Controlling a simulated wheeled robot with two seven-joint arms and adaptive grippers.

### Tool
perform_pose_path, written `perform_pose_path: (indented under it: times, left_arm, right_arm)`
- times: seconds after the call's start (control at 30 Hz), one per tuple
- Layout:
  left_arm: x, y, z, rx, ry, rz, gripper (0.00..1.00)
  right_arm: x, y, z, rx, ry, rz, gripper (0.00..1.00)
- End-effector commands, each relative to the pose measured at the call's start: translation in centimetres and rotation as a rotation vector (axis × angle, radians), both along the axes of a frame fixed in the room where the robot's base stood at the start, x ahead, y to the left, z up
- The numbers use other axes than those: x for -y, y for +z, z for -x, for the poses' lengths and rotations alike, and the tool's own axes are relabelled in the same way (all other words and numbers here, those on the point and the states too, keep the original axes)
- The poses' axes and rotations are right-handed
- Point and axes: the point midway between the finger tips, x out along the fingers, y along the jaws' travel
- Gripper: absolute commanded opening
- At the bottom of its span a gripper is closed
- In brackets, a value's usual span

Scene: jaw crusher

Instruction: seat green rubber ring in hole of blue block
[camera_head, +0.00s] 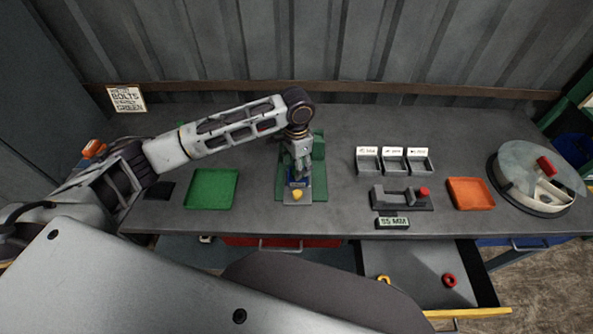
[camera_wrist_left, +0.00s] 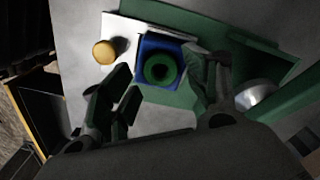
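The blue block (camera_head: 292,183) sits on a pale plate in the green fixture at the middle of the bench. In the left wrist view, the blue block (camera_wrist_left: 144,47) shows a green ring (camera_wrist_left: 159,67) with a dark centre at its hole. I cannot tell how deep the ring sits. My left gripper (camera_head: 298,165) points down over the block. My right gripper is not in view.
A yellow knob (camera_head: 297,194) stands just in front of the block. A green tray (camera_head: 211,188) lies to the left. Labelled bins (camera_head: 394,162), a grey gauge (camera_head: 400,198) and an orange tray (camera_head: 470,193) lie to the right. An open drawer (camera_head: 430,275) sticks out below the bench.

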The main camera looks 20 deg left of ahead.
Motion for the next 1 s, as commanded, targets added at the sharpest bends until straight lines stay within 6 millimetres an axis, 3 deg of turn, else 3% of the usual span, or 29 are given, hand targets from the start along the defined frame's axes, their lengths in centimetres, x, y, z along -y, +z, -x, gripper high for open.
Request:
perform_pose_path:
  times: [0.4,0.6,1.0]
  left_arm:
    - [0.1,6.4,-0.2,0.004,0.001,0.002,0.58]
    - [0.1,8.8,-0.1,0.004,0.001,0.002,0.58]
    - [0.0,9.9,-0.1,0.002,0.001,0.001,0.58]
  right_arm:
    - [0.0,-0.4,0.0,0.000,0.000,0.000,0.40]
    - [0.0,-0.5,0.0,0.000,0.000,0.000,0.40]
    - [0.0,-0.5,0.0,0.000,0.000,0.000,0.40]
